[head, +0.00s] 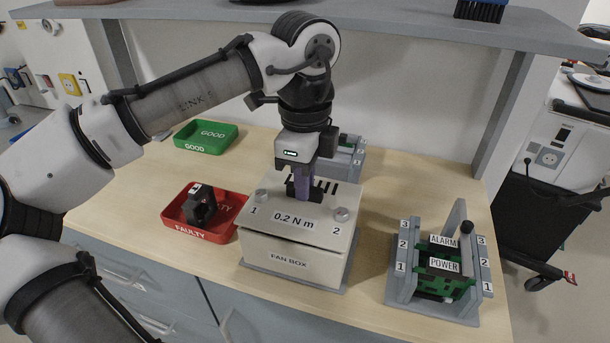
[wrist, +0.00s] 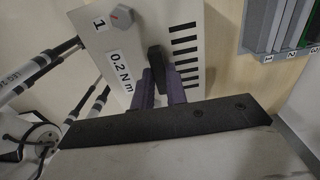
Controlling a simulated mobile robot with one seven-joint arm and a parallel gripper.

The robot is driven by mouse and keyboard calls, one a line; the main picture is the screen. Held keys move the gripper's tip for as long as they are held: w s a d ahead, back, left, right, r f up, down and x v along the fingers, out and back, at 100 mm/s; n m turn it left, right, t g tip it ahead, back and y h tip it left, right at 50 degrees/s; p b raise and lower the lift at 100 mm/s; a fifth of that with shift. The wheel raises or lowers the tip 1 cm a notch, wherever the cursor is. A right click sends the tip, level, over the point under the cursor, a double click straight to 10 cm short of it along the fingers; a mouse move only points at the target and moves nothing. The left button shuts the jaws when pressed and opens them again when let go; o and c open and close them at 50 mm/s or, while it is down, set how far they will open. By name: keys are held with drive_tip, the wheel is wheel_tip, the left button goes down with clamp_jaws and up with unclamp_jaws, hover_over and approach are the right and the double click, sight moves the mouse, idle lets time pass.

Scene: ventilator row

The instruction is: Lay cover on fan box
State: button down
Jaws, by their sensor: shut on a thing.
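The cover (head: 298,213) is a grey metal plate marked "1", "2" and "0.2 N m", with two knobs and dark slots. It lies over the white fan box (head: 290,259). A thin dark gap shows along the front edge, and I cannot tell whether it rests fully on the box. My gripper (head: 303,186) points down over the middle of the cover, shut on its dark raised handle. The wrist view shows the cover (wrist: 125,45) and my gripper's purple fingers (wrist: 165,85) around the handle (wrist: 157,62).
A red FAULTY tray (head: 222,228) with a black part (head: 199,207) is left of the box. A green GOOD tray (head: 206,137) stands behind it. A grey rack (head: 402,278) with ALARM and POWER boards is at right. A shelf (head: 400,30) hangs overhead.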

drive_tip(key=shift+f+p, duration=0.5)
drive_tip(key=shift+f, duration=0.1)
idle(1.1)
drive_tip(key=c, duration=1.3)
unclamp_jaws()
wheel_tip(320, 180, up, 7)
drive_tip(key=p, duration=0.7)
drive_tip(key=shift+s, duration=0.1)
